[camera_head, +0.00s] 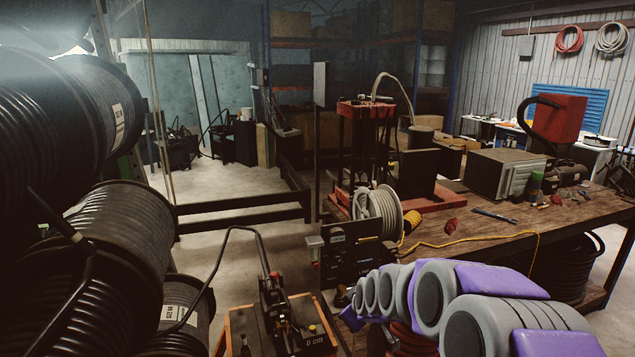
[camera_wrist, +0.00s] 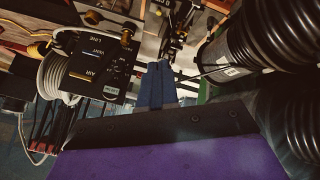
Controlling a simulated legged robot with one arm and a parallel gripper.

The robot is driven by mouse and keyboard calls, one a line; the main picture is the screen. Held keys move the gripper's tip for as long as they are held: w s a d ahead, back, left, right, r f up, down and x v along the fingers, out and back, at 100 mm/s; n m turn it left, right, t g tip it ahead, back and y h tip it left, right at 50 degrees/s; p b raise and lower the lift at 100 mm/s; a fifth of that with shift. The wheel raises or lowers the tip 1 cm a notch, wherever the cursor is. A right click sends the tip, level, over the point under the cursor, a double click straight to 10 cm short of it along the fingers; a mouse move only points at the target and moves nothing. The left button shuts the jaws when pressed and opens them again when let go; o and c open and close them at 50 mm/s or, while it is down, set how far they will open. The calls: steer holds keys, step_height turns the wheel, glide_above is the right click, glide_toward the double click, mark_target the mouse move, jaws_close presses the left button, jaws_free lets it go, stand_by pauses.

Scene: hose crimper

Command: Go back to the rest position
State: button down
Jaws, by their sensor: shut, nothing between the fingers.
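My gripper shows in the wrist view (camera_wrist: 160,68) as two blue fingers pressed together, with nothing between them. In the head view, my grey and purple arm reaches in from the lower right. Its far end (camera_head: 350,318) is beside the black control box (camera_head: 348,262) and right of the orange-based crimping machine (camera_head: 270,320) marked "6 cm". The control box, with "LINE", "VENT" and "AIR" labels, also shows left of the fingers in the wrist view (camera_wrist: 102,68). The fingers look apart from it. The fingertips are not clear in the head view.
Large black hose reels (camera_head: 130,235) crowd the left side. A wooden workbench (camera_head: 480,250) on the right holds a white hose coil (camera_head: 380,212), a grey box (camera_head: 503,173) and tools. Open floor (camera_head: 235,260) lies behind the crimping machine.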

steer(key=s+d+m+g, duration=0.2)
steer(key=s+m+g, duration=0.1)
steer(key=s, duration=1.1)
steer(key=s+d+r+m+g+h, duration=0.1)
steer(key=s+d+m+g, duration=0.1)
steer(key=s, duration=1.3)
steer(key=s+d+m+g+h, duration=0.1)
steer(key=s+m+g, duration=0.3)
steer(key=s, duration=1.1)
steer(key=shift+s+d+r, duration=0.15)
steer(key=shift+d+r, duration=0.05)
steer(key=shift+d, duration=0.2)
